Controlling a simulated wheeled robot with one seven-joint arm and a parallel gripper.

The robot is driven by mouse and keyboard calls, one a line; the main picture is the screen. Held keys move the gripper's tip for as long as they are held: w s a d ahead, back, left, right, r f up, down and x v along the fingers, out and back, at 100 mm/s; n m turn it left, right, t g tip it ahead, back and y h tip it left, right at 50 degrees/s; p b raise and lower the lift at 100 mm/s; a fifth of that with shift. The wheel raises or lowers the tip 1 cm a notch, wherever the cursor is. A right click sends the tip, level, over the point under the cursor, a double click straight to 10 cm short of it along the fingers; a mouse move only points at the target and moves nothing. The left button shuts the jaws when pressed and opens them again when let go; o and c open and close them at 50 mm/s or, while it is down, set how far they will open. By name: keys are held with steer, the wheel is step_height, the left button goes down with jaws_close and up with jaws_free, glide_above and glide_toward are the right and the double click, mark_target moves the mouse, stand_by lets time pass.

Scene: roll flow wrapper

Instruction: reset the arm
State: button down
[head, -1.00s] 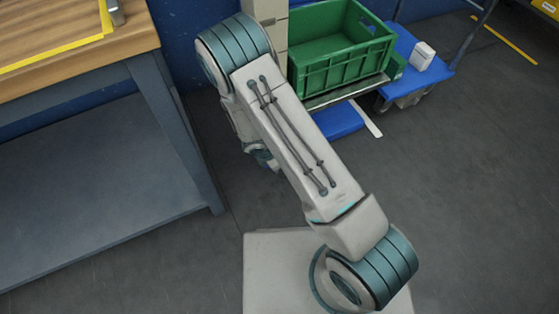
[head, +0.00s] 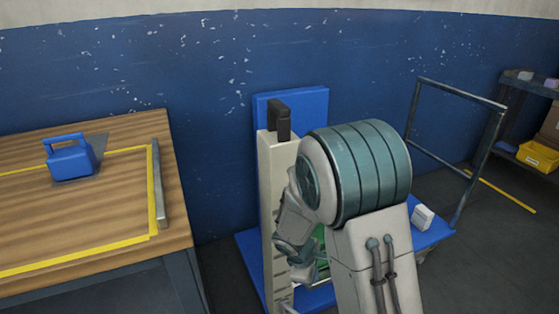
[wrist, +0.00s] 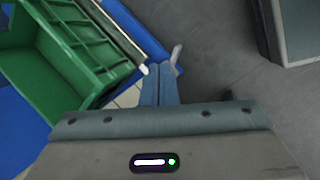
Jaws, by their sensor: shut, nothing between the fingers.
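My gripper (wrist: 160,83) shows in the wrist view with its two blue-grey fingers together and nothing between them. It points down beside the green crate (wrist: 72,58), which lies to its left. The fingertips appear apart from the crate; a small pale piece shows just past them. In the head view my arm's large teal-banded joint and upper link fill the lower middle, with the folded wrist links behind. The gripper fingers cannot be made out there, and the crate is almost wholly hidden behind the arm.
A wooden table (head: 95,215) at left bears a blue handled block (head: 70,160) and a metal bar (head: 159,190). A beige post (head: 268,215) stands close to my arm. A white box (head: 422,217) sits on a blue cart (head: 433,237). Open floor lies at right.

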steer(key=s+d+r+m+y+p, duration=0.1)
steer(key=s+r+m+p, duration=0.3)
steer(key=r, duration=1)
steer(key=s+d+r+m+y+p, duration=0.1)
steer(key=s+d+r+m+p, duration=0.2)
steer(key=r, duration=1.1)
steer(key=s+d+r+m+y+p, duration=0.1)
steer(key=s+d+r+m+p, duration=0.1)
steer(key=s+r+m+p, duration=0.5)
steer(key=s+r+p, duration=0.3)
steer(key=r+p, duration=0.2)
steer(key=r, duration=0.1)
steer(key=shift+s+r+t+y+p, duration=0.3)
steer(key=shift+s+r+p, duration=0.05)
steer(key=shift+r+p, duration=0.05)
